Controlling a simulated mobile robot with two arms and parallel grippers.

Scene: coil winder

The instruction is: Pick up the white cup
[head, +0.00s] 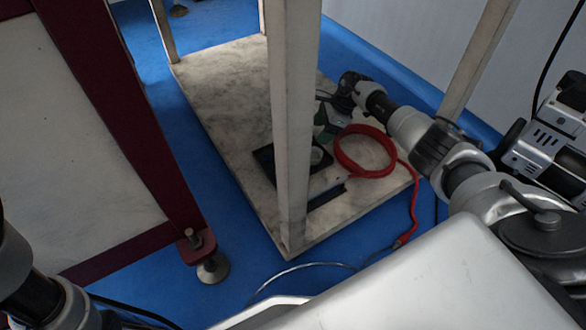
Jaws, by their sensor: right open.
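My right arm reaches in from the right over the low marbled shelf (222,88) of a frame. My right gripper (328,108) is at the arm's dark end, small and dim, just right of the pale upright post. It is open, and I see nothing held in it. Part of my left arm shows at the lower left, but its gripper is out of view.
The pale post (292,130) hides part of the shelf. A coiled red cable (364,152) lies on the shelf and trails off its front edge. A dark square device (268,162) sits behind the post. A dark red frame (120,110) stands left. Blue floor (225,215) lies between.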

